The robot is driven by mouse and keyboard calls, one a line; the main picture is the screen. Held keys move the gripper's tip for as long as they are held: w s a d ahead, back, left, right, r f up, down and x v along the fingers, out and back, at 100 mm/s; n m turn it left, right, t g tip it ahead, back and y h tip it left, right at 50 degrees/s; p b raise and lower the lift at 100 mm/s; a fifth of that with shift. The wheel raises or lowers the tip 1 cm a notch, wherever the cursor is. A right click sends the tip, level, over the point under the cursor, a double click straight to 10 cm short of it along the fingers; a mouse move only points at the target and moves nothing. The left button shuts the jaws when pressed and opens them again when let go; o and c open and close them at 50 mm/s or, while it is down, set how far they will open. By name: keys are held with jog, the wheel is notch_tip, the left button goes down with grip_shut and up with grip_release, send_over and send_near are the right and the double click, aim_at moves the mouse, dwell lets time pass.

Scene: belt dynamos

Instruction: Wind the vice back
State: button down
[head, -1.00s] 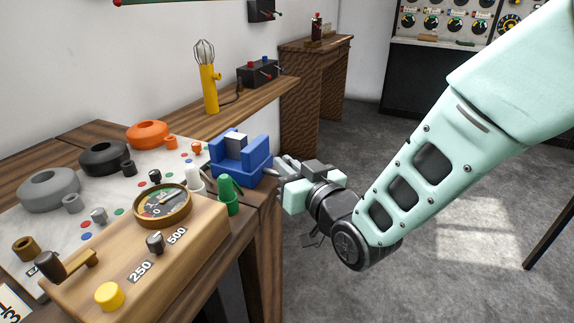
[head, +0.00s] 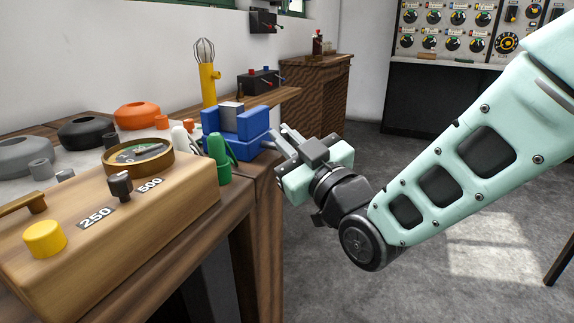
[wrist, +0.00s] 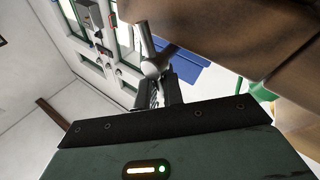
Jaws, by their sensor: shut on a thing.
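The blue vice (head: 237,127) stands on the right end of the wooden bench, with a grey block (head: 231,108) between its upright jaws. Its grey handle (head: 268,145) sticks out on the right, past the bench edge. My gripper (head: 280,146) is shut on the vice handle and comes in from the right, with its fingers tilted. In the wrist view the handle's pale bar and hub (wrist: 153,62) show at the fingertips (wrist: 165,88), and part of the blue vice (wrist: 188,68) shows behind. The rest of the vice is hidden there by brown wood.
A wooden meter box (head: 120,225) with a yellow knob stands at the front left. Green (head: 219,152) and white pegs are close by the vice. A yellow whisk-like tool (head: 209,82) stands behind. Open floor (head: 330,260) lies right of the bench.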

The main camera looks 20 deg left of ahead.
jog(key=shift+s+f+n+y+b, duration=0.2)
jog(key=shift+n+y+b, duration=0.5)
jog(key=shift+n+b, duration=0.7)
jog(key=shift+g, duration=0.4)
jog(key=c, duration=1.7)
grip_release()
jog(key=shift+r, duration=0.1)
jog(key=b+v, duration=0.5)
jog(key=v, duration=1.2)
jog(key=shift+f, duration=0.3)
jog(key=shift+s, duration=0.1)
